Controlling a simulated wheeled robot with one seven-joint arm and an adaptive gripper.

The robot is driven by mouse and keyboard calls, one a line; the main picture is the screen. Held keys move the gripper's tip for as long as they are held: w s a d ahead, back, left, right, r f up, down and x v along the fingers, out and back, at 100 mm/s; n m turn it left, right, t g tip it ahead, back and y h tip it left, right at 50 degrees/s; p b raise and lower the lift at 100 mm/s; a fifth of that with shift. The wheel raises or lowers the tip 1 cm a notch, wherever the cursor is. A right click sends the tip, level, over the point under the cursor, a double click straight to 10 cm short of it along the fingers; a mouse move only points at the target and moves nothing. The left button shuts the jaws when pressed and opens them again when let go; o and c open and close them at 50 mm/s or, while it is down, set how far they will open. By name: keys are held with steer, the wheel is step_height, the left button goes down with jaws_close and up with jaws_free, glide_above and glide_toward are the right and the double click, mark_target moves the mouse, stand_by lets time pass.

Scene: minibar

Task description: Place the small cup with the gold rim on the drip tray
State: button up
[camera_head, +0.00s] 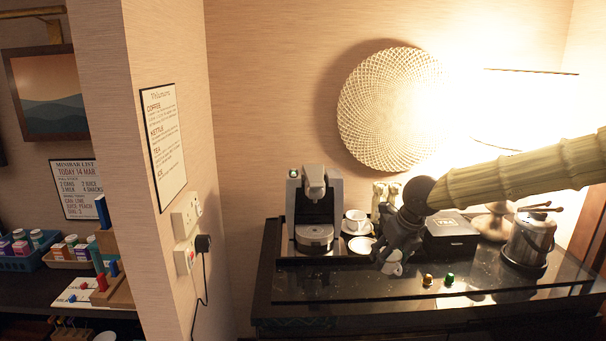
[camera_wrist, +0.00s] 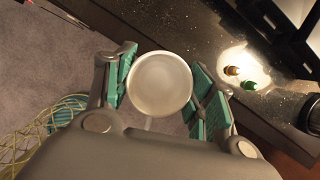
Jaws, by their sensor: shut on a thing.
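My gripper (camera_head: 397,245) is shut on a small white cup (camera_head: 393,268), low over the front part of the counter. In the wrist view the cup (camera_wrist: 160,84) sits between the green finger pads, seen from above into its mouth. Its rim looks pale; I cannot make out gold on it. The drip tray (camera_head: 314,236) is a round plate at the foot of the coffee machine (camera_head: 315,199), left of my gripper. It looks empty. I cannot tell whether the held cup touches the counter.
Another white cup (camera_head: 355,219) and a white saucer (camera_head: 361,246) lie between the machine and my gripper. A gold capsule (camera_head: 427,280) and a green capsule (camera_head: 449,279) lie to the right. A black box (camera_head: 450,236) and an ice bucket (camera_head: 529,239) stand further right. The counter's front is mostly clear.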

step_height(320, 180, down, 8)
steer(key=s+a+n+g+y, duration=0.1)
steer(key=s+n+g+y, duration=0.1)
steer(key=n, duration=0.5)
steer(key=shift+s+n+y, duration=0.3)
steer(key=shift+s, duration=0.05)
steer(key=shift+o, duration=0.2)
steer(key=s+a+f+n+g, duration=0.1)
steer(key=s+f+n+g, duration=0.2)
steer(key=f+n, duration=0.4)
steer(key=shift+s+a+f+n+y, duration=0.2)
steer(key=shift+s+n+y, duration=0.1)
steer(key=shift+s+n, duration=0.2)
steer(key=s+a+f+n+g+h, duration=0.2)
steer(key=s+f+n, duration=0.8)
steer(key=n, duration=0.6)
steer(key=shift+s+f+n+g+h+b, duration=0.35)
steer(key=shift+f+g+h, duration=0.55)
steer(key=shift+f+h, duration=0.4)
steer(key=shift+a, duration=0.1)
